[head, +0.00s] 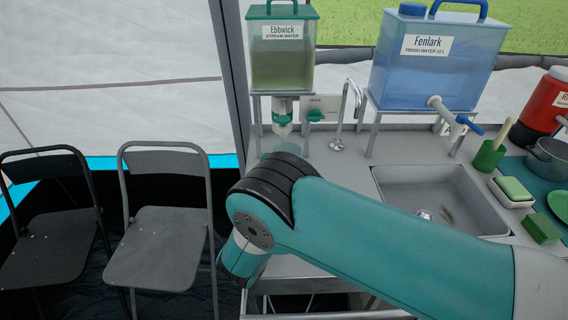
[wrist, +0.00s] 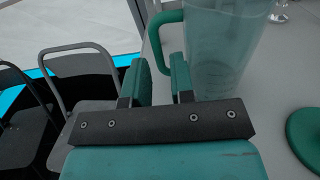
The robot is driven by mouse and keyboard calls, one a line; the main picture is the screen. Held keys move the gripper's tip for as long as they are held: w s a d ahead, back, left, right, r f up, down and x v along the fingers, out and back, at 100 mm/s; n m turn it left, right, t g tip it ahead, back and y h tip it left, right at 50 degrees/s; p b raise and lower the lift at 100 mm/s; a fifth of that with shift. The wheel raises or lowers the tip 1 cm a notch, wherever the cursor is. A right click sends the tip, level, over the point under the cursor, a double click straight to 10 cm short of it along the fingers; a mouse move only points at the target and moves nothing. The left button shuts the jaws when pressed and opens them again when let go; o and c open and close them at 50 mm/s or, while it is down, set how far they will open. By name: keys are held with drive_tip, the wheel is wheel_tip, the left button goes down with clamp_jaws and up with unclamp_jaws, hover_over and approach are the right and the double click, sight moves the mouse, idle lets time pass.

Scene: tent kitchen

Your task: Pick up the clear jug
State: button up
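The clear jug (wrist: 222,50) stands upright on the grey counter in the wrist view, with faint markings on its wall and a green handle (wrist: 157,43) on its left side. My gripper (wrist: 158,82) is open, its two green fingers apart with nothing seen between them. The handle is just ahead of the fingers, and the right finger overlaps part of the jug's lower left side in the picture. Whether they touch, I cannot tell. In the head view my arm hides my gripper and most of the jug; a pale green bit behind the arm may be its top.
A green round thing (wrist: 306,134) lies on the counter right of my gripper. The Ebbwick tank (head: 283,65) and blue Fenlark tank (head: 430,75) stand at the back. A sink (head: 440,195) is right of centre. Two folding chairs (head: 160,245) are at left.

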drive_tip(key=shift+w+a+f+p, duration=0.15)
drive_tip(key=shift+w+p, duration=0.45)
drive_tip(key=shift+w, duration=1.75)
clamp_jaws()
drive_tip(key=shift+r, duration=0.2)
drive_tip(key=shift+r+b, duration=0.6)
drive_tip(key=shift+r, duration=0.85)
drive_tip(key=s+b, duration=1.8)
drive_tip(key=b, duration=0.6)
drive_tip(key=shift+r, duration=0.15)
